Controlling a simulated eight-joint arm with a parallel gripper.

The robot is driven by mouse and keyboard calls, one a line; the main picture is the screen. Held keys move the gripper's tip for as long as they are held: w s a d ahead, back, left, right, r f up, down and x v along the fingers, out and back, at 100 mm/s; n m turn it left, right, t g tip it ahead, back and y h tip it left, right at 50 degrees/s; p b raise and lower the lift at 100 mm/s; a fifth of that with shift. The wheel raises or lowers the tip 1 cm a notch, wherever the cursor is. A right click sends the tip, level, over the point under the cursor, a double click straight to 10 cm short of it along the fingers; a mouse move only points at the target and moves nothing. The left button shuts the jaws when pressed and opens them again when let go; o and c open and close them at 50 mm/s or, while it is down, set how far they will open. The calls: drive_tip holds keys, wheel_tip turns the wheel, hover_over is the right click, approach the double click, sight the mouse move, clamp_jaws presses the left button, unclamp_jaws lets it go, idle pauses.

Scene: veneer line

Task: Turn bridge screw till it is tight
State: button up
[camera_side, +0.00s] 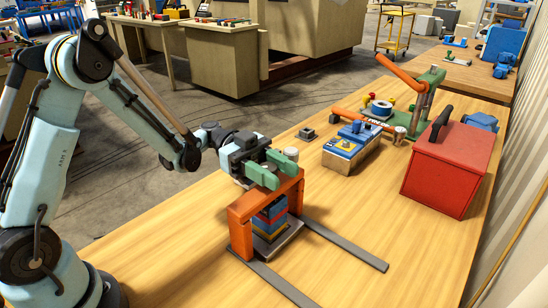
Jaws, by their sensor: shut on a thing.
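An orange bridge (240,216) stands upright on the table, its two posts and part of its crossbar showing. Under it a stack of blue, red, yellow and dark layers (270,220) rests on a grey plate (284,243). My gripper (272,170), with green fingers, is over the crossbar. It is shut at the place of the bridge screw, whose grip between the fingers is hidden. I cannot tell from this view how far the screw is down, nor whether it touches the stack.
Two flat grey rails (347,246) run along the table from the bridge. Behind stand a blue-topped box (352,142), a small grey block (307,134), a green-and-orange fixture (427,86) and a red box (448,167). The table's front right is clear.

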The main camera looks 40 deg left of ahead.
drive_tip(key=shift+s+m+g, duration=0.15)
drive_tip(key=shift+m+g, duration=0.85)
drive_tip(key=shift+g, duration=0.6)
drive_tip(key=o, duration=1)
drive_tip(key=shift+c, duration=0.2)
drive_tip(key=shift+r, duration=0.1)
drive_tip(key=shift+r, duration=0.55)
wheel_tip(320, 180, up, 3)
drive_tip(key=shift+f, duration=0.1)
drive_tip(key=s+d+r, duration=0.7)
drive_tip(key=s, duration=0.1)
drive_tip(key=shift+s+d, duration=0.3)
drive_tip(key=shift+s, duration=0.1)
drive_tip(key=shift+w+a, duration=0.1)
